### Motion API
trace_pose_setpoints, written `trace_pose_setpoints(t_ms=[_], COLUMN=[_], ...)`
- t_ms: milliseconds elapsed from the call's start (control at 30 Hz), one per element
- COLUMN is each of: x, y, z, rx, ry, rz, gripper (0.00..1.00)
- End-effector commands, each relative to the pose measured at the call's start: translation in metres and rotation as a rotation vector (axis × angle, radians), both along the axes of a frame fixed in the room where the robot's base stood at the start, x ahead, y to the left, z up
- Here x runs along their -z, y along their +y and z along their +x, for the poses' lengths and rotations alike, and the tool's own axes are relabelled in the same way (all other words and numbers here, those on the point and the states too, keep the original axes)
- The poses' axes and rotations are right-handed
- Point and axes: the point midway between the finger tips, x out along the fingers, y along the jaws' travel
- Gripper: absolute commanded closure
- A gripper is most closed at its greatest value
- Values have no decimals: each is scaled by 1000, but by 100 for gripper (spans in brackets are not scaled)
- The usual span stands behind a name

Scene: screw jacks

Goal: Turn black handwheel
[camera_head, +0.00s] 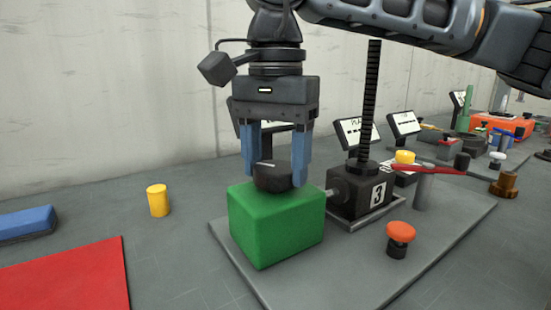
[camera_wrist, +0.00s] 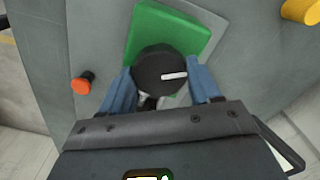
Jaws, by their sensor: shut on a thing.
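The black handwheel (camera_head: 272,178) is a short round knob with a white mark on its top. It sits just over the green block (camera_head: 276,227). My gripper (camera_head: 275,172) points down with its blue fingers on either side of the handwheel, shut on it. In the wrist view the handwheel (camera_wrist: 161,70) lies between the two fingertips, its white mark pointing right, with the green block (camera_wrist: 168,33) behind it. The black jack body (camera_head: 358,193) marked 3, with a tall threaded screw (camera_head: 370,95), stands just right of the block.
An orange-red button (camera_head: 400,232) stands on the grey base plate (camera_head: 345,270) at the front right. A red lever (camera_head: 428,169) lies over a grey post to the right. A yellow cylinder (camera_head: 158,200), a red mat (camera_head: 68,277) and a blue block (camera_head: 27,223) are at left.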

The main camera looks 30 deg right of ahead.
Motion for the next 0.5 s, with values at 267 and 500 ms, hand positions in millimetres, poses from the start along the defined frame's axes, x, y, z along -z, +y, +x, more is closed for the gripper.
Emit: trace_pose_setpoints(t_ms=[267, 500], x=[0, 0], y=[0, 0], z=[0, 0], rx=[1, 1], ry=[-1, -1], rz=[0, 0], gripper=[15, 12])
